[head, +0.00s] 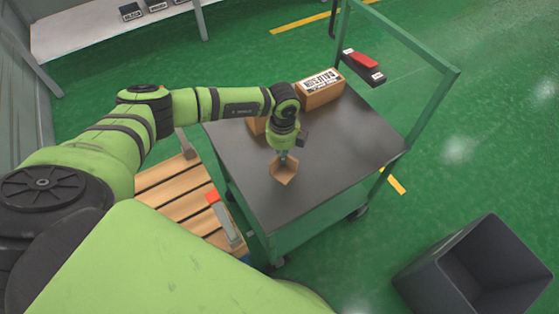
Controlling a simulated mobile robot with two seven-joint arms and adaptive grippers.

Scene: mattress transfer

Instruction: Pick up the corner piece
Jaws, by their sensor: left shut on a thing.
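A brown, cardboard-coloured corner piece (284,174) is at the tip of my left gripper (284,158), over the dark top of the green cart. My left gripper points down and is shut on the corner piece. I cannot tell whether the piece touches the cart top. Its upper part is partly hidden by the gripper. My right gripper is not in the head view.
The green cart (345,150) has a labelled cardboard box (320,88) at its back and a raised handle frame at right. Another brown box (256,126) is mostly hidden behind my arm. A wooden pallet (175,189) lies left; a dark bin (440,275) stands lower right.

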